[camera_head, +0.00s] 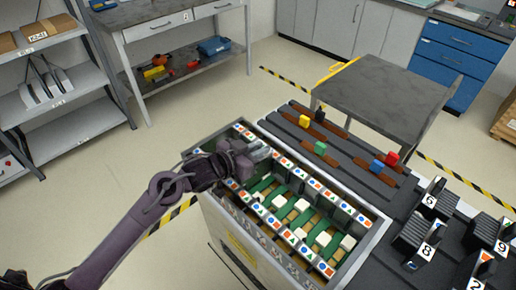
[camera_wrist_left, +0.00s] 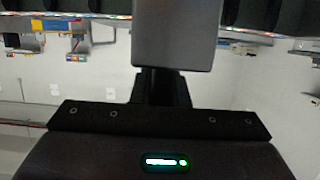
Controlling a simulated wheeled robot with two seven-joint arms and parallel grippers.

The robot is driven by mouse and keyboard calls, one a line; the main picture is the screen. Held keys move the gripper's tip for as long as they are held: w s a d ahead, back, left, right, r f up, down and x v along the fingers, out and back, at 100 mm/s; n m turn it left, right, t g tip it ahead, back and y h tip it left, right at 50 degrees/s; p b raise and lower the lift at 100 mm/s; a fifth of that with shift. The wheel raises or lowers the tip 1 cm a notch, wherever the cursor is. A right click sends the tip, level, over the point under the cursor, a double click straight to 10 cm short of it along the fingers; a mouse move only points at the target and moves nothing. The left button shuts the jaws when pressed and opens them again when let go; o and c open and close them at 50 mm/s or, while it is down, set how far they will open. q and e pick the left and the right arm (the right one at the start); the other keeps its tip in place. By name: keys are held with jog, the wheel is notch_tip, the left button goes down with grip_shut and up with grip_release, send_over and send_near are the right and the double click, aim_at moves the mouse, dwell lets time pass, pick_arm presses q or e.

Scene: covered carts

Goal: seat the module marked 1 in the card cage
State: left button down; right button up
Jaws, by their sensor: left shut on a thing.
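The card cage (camera_head: 370,246) is an open grey box in the middle of the head view. It has rails with coloured symbols, green boards and white connectors inside. My left gripper (camera_head: 262,151) is over its far left end. It is shut on a grey block (camera_wrist_left: 172,38), which fills the upper middle of the left wrist view. No number shows on the block, so I cannot tell whether it is module 1. The gripper hides part of the cage's left end. My right gripper is not in view.
Black modules marked 5 (camera_head: 433,197), 8 (camera_head: 415,240), 9 (camera_head: 490,238) and 2 (camera_head: 484,272) stand on the dark surface right of the cage. Small coloured blocks, including a green one (camera_head: 320,148), stand on brown strips behind it. A grey table (camera_head: 385,95) is beyond.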

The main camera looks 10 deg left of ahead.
pick_arm(q)
jog(key=c, duration=1.3)
grip_release()
jog(key=shift+f, duration=0.1)
jog(key=shift+s+a, duration=0.1)
jog(key=shift+s, duration=0.05)
jog(key=v, duration=0.6)
jog(key=shift+s+a+b, duration=0.1)
jog(key=shift+b, duration=0.3)
jog(key=shift+s+a+r, duration=0.3)
jog(key=shift+s+r, duration=0.05)
jog(key=shift+s, duration=0.15)
